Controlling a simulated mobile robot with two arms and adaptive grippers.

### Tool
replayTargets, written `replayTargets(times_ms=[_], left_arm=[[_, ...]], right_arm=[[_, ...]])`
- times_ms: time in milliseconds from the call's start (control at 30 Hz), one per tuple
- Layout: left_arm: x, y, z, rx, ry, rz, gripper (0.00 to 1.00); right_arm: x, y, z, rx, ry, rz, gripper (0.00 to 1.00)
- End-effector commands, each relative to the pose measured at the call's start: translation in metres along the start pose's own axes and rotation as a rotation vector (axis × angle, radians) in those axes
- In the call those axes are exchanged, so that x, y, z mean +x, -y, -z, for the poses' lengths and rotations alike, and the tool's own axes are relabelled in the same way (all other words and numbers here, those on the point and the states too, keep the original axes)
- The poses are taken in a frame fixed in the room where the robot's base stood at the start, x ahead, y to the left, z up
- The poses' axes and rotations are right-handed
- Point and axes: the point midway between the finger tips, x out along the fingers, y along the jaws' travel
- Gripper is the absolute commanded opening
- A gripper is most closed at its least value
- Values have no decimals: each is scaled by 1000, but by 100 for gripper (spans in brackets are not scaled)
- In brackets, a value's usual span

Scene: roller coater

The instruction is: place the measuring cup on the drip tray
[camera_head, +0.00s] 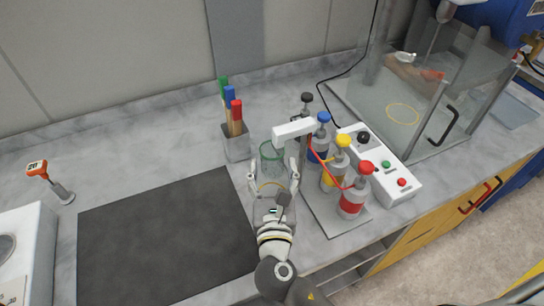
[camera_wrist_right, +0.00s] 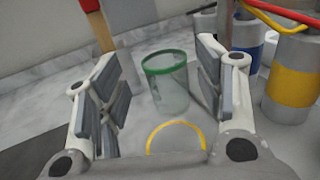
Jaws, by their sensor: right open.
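The measuring cup is a clear cup with a green rim (camera_head: 272,151). It stands upright near the white dispenser head (camera_head: 293,129), and it also shows in the right wrist view (camera_wrist_right: 168,92). My right gripper (camera_head: 273,168) is open, its fingers to either side of the cup in the picture, with a visible gap on each side in the wrist view (camera_wrist_right: 155,72). I cannot tell how far the cup reaches between the fingers. A yellow ring (camera_wrist_right: 176,124) lies in front of the cup, nearer my wrist. I cannot tell for sure which surface is the drip tray. My left gripper is not in view.
Blue, yellow and red capped bottles (camera_head: 352,198) stand right of the gripper, with hoses overhead. A holder with coloured handles (camera_head: 236,145) stands behind left. A dark mat (camera_head: 165,240) lies left, clear. A glass enclosure (camera_head: 385,85) with another yellow ring inside stands at right.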

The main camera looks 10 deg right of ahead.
Motion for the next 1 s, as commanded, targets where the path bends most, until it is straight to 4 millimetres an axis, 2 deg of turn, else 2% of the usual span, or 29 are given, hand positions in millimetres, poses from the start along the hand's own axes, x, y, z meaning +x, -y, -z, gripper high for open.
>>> replayTargets(times_ms=[33,100,267,433,567,800,1000], left_arm=[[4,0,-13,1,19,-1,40],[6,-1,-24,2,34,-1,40],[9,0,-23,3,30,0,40],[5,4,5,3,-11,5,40],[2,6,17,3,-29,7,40],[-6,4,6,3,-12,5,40],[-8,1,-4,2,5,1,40]], right_arm=[[0,0,15,-6,-3,-1,62],[0,0,30,-6,-3,-1,62],[0,0,56,-4,-1,-1,62],[12,0,55,0,2,0,62],[24,0,54,0,1,0,62],[64,0,54,-1,2,0,62],[76,0,56,0,-1,0,62]])
